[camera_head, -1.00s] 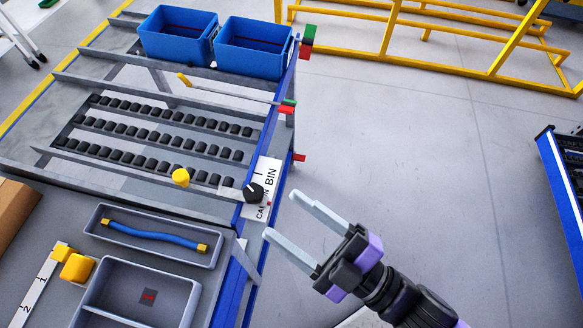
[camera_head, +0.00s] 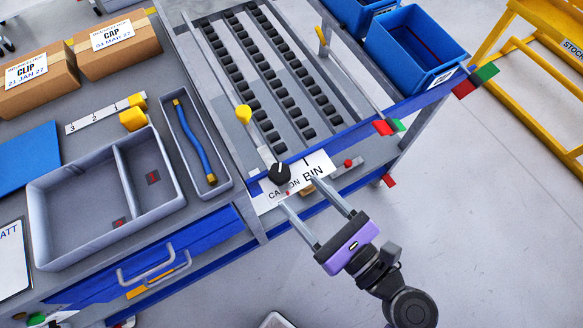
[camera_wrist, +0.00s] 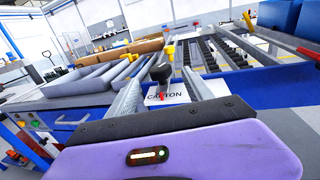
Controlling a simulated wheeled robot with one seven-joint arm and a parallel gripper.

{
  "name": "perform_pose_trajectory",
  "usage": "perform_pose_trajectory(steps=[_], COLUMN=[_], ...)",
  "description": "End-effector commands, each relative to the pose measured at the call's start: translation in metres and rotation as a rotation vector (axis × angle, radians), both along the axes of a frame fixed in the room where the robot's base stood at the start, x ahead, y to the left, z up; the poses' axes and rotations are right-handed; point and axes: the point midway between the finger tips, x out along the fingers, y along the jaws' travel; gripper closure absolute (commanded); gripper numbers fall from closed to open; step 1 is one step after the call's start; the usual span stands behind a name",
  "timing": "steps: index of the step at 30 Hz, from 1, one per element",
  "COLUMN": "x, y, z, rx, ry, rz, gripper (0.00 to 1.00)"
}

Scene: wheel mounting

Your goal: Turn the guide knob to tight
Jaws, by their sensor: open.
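The guide knob (camera_head: 279,174) is a round black knob with a light pointer mark, on the front rail beside a white "CARTON BIN" label (camera_head: 318,166). In the wrist view the knob (camera_wrist: 160,73) stands up beyond the fingers, roughly between them. A small red mark lies just in front of it. My gripper (camera_head: 317,196) is open and empty, with its two fingers pointing at the rail. The fingertips are close to the label and knob; the head view shows no clear contact. The label is partly hidden by the fingers.
Yellow knob (camera_head: 243,113) and roller tracks (camera_head: 262,80) lie behind the knob. A divided grey tray (camera_head: 50,205) and a narrow tray with a blue tube (camera_head: 195,140) are at left. Blue bins (camera_head: 412,45) stand at back right.

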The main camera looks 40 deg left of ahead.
Motion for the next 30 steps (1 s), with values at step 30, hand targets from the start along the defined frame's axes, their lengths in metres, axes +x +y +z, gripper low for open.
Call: perform_pose_trajectory(steps=[30], x=[0.015], y=[0.074], z=[0.001], rx=[0.003], ry=[0.0], rz=[-0.002], gripper=[0.59])
